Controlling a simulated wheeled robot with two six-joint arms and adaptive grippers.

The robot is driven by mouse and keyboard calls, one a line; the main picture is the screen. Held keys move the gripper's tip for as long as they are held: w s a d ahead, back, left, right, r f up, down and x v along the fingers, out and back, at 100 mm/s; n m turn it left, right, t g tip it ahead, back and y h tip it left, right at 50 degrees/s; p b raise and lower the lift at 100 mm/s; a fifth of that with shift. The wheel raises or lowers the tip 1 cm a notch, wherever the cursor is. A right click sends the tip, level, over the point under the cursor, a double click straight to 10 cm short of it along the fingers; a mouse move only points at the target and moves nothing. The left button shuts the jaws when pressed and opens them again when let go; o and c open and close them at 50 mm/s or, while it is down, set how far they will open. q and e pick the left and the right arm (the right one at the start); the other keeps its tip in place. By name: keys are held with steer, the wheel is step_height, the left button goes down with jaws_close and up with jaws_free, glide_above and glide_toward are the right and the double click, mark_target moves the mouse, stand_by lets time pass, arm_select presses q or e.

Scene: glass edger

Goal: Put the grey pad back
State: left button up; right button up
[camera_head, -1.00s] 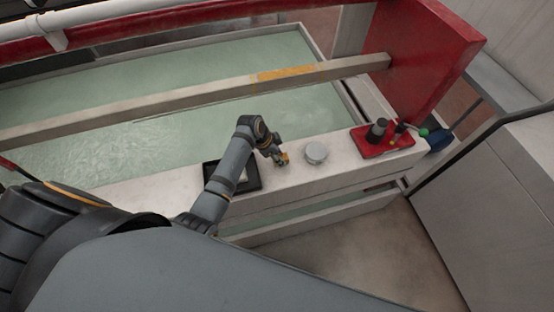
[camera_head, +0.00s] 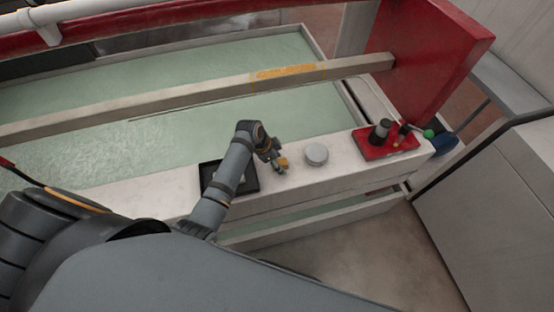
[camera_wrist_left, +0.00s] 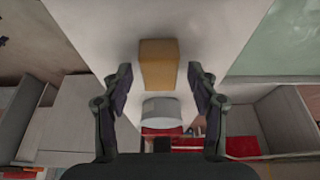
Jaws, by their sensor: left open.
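A round grey piece (camera_head: 316,154), perhaps the pad, sits on the pale ledge (camera_head: 345,160); it also shows in the left wrist view (camera_wrist_left: 160,111). My left gripper (camera_head: 277,160) is just left of it, at a small yellow-brown block (camera_head: 284,163). In the left wrist view my left gripper (camera_wrist_left: 161,82) is open, with the block (camera_wrist_left: 158,62) showing between its fingers; I cannot tell whether they touch it. A black tray (camera_head: 249,186) lies on the ledge, partly hidden behind my left arm, with something pale in it. My right gripper is not in view.
A long beam (camera_head: 200,97) crosses above the pale green basin (camera_head: 90,155). A red panel (camera_head: 425,55) rises at the back right. Ledge between grey piece and red tray is clear.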

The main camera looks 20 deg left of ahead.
arm_select(q)
steer(key=p+v, duration=0.1)
steer(key=v, duration=1.1)
